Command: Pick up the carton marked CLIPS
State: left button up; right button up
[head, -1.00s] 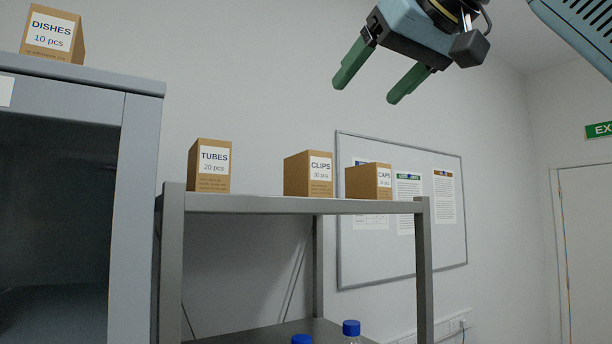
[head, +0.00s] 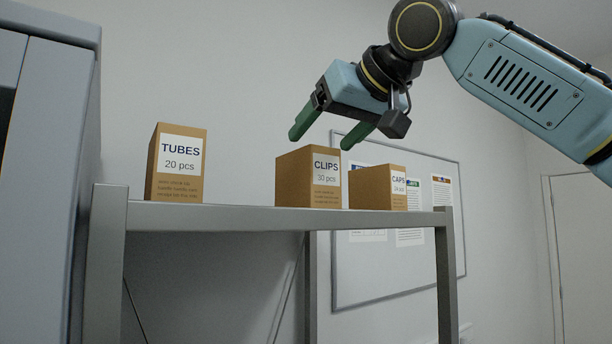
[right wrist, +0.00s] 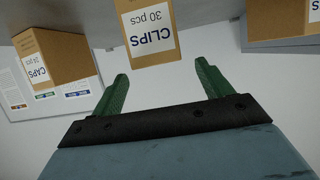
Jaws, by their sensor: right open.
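The carton marked CLIPS (head: 294,178) is a brown box with a white label, upright on the top of a grey shelf rack (head: 270,218). It stands between the TUBES carton (head: 152,177) and the CAPS carton (head: 368,188). My right gripper (head: 320,142) is open and empty, with green fingers, just above the CLIPS carton in the head view. In the right wrist view the CLIPS carton (right wrist: 150,55) appears upside down, beyond and between the open fingers (right wrist: 163,82), apart from them. My left gripper is not in view.
The CAPS carton stands close to the right of CLIPS; TUBES is farther left with free shelf between. A grey cabinet (head: 50,170) stands at the left. A whiteboard with posters (head: 395,270) hangs on the wall behind. A door (head: 585,240) is at the far right.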

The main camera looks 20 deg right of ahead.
aim_at(319, 148)
jog(key=shift+w+a+f, duration=0.1)
jog(key=shift+w+f, duration=0.15)
jog(key=shift+w, duration=0.4)
jog(key=shift+w+f, duration=0.2)
jog(key=shift+w, duration=0.15)
jog(key=shift+w+a+f+p, duration=0.2)
jog(key=shift+w+f+p, duration=0.15)
jog(key=shift+w+f, duration=0.1)
jog(key=p+x, duration=0.1)
jog(key=x, duration=0.2)
jog(key=shift+f, duration=0.2)
jog(key=shift+w+a+f, duration=0.15)
jog(key=shift+w, duration=0.05)
jog(key=shift+s, duration=0.15)
jog(key=shift+c, duration=0.5)
jog(key=c, duration=1)
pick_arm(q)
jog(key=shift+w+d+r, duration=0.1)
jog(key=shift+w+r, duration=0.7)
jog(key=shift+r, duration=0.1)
